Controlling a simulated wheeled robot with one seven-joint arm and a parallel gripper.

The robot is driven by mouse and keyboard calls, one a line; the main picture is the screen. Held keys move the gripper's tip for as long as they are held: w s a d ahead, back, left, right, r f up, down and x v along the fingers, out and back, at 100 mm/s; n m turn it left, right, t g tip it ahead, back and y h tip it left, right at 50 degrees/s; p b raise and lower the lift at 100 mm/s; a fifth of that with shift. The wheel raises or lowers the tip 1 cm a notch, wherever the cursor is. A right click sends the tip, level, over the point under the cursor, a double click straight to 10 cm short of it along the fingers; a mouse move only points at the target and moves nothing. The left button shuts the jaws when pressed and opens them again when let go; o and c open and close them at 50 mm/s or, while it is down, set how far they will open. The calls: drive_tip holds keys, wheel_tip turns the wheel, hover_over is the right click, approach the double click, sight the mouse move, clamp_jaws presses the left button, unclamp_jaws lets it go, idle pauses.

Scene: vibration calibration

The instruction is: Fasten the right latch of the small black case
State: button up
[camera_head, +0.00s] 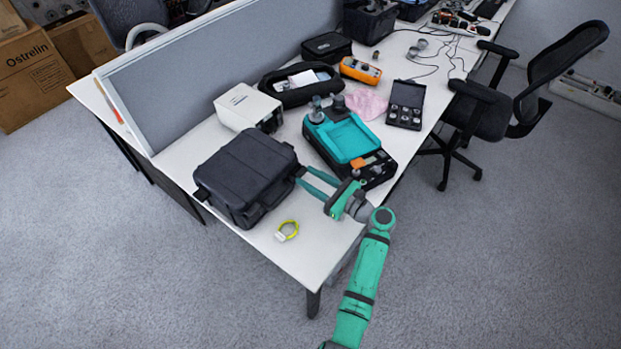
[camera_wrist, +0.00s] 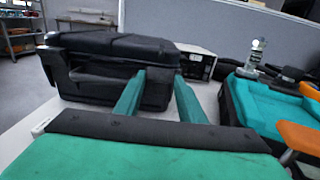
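The small black case (camera_head: 245,176) lies closed on the near end of the white table, and it fills the upper left of the wrist view (camera_wrist: 105,62). My gripper (camera_head: 306,180) is at the case's right side, with its two teal fingers apart and pointing at the case's right corner. I cannot tell whether a fingertip touches the case.
A teal and black instrument (camera_head: 350,140) stands just right of my gripper. A white box (camera_head: 248,107) is behind the case. The table's front corner is mostly clear. A grey partition (camera_head: 220,70) runs along the back.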

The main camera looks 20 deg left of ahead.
drive_tip(key=c, duration=0.4)
